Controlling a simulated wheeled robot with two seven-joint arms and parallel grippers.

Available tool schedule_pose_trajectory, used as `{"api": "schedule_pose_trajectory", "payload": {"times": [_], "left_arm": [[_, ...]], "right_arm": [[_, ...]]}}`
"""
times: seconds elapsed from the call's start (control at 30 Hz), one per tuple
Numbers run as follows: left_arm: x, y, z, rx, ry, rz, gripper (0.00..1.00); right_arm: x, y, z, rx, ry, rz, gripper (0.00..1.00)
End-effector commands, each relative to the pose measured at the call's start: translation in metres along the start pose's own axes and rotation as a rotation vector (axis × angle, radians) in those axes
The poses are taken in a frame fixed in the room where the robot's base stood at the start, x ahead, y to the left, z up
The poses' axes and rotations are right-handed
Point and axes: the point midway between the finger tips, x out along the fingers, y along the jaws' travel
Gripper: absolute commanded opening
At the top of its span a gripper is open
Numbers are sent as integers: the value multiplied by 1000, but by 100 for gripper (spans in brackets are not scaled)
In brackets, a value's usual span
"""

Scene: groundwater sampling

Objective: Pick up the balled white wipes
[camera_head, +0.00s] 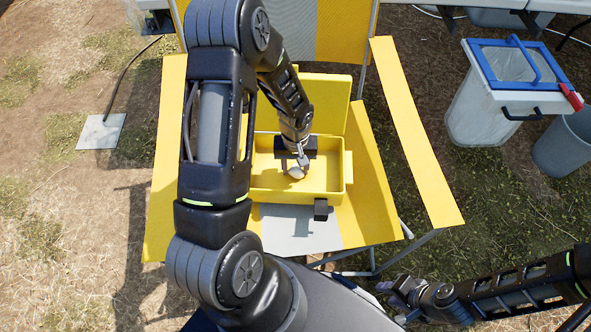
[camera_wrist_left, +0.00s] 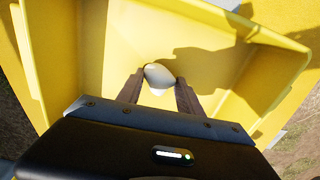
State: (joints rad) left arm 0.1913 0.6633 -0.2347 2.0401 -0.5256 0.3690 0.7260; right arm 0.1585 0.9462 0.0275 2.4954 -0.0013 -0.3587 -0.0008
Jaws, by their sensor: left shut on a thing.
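The balled white wipes (camera_wrist_left: 158,76) are a small rounded white lump inside a yellow box (camera_wrist_left: 225,130). In the left wrist view my left gripper (camera_wrist_left: 158,88) has its two fingers on either side of the lump, shut on it. In the head view the white lump (camera_head: 296,172) shows at the tip of my left gripper (camera_head: 299,162), inside the open yellow box (camera_head: 270,195). Whether the lump touches the box floor I cannot tell. My right gripper (camera_head: 392,294) is low at the right, clear of the box; its fingers are too unclear to judge.
The box sits on a yellow and grey folding chair (camera_head: 410,130) with its lid raised at the back. A white bin with a blue rim (camera_head: 490,105) and a grey bucket (camera_head: 566,145) stand at the right. A pale square plate (camera_head: 101,131) lies on the ground at the left.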

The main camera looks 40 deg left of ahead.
Motion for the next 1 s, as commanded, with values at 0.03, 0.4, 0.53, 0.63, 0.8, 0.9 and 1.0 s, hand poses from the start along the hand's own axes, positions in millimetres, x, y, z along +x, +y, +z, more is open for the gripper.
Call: {"api": "schedule_pose_trajectory", "payload": {"times": [0.03,0.4,0.53,0.63,0.8,0.9,1.0], "left_arm": [[0,0,0,0,0,0,19],[0,0,0,0,0,0,5],[-6,0,-1,0,2,1,5],[-17,0,-1,0,2,1,5],[-49,0,-1,-1,4,2,5],[-69,1,-1,0,5,2,5],[-86,0,-1,-1,4,2,5]], "right_arm": [[0,0,0,0,0,0,36],[0,0,0,0,0,0,36],[-2,-1,0,0,0,0,36],[-5,-2,0,0,0,0,36],[-12,-5,0,-1,0,0,36],[-16,-6,0,-1,0,0,36],[-20,-8,0,-2,0,0,36]]}}
